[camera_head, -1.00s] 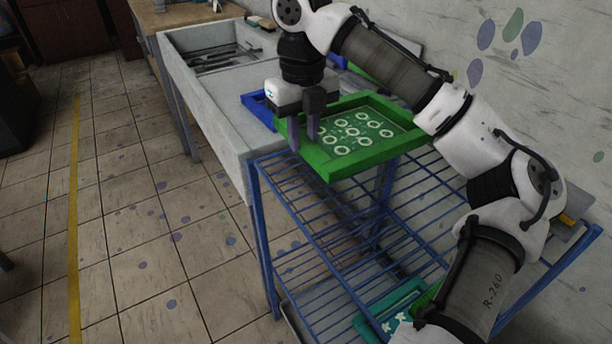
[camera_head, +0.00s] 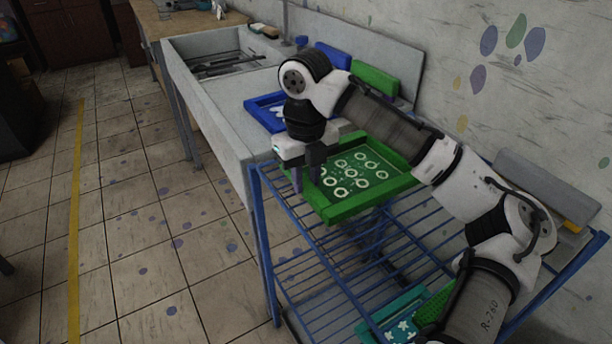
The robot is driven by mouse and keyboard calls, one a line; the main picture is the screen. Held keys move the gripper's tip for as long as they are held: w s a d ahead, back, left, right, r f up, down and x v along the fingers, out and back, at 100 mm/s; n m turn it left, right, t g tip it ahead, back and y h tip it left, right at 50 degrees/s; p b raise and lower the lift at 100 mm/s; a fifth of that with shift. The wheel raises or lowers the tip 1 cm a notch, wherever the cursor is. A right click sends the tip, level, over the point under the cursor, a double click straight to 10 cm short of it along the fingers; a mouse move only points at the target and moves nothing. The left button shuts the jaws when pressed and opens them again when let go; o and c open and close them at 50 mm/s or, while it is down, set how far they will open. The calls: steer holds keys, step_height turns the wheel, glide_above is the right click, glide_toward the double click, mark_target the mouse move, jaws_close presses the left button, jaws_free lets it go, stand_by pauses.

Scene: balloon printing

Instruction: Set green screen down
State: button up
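The green screen (camera_head: 352,206) is a green frame around a dark green panel with pale ring patterns. It lies about level, at or just above the top shelf of the blue wire rack (camera_head: 402,239); I cannot tell whether it touches the bars. My gripper (camera_head: 308,180) points down at the screen's left edge, with its fingers on either side of the frame wall. It appears shut on that wall. My arm covers part of the screen's right side.
A blue screen (camera_head: 262,112) lies on the grey sink counter (camera_head: 228,100) behind. Blue and green blocks (camera_head: 375,78) stand by the wall. A teal screen (camera_head: 392,322) lies on a lower shelf. The rack's top shelf is clear in front.

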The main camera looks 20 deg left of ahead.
steer(key=o, duration=0.4)
step_height(320, 180, up, 12)
steer(key=p, duration=0.1)
stand_by(0.4)
steer(key=shift+r, duration=0.15)
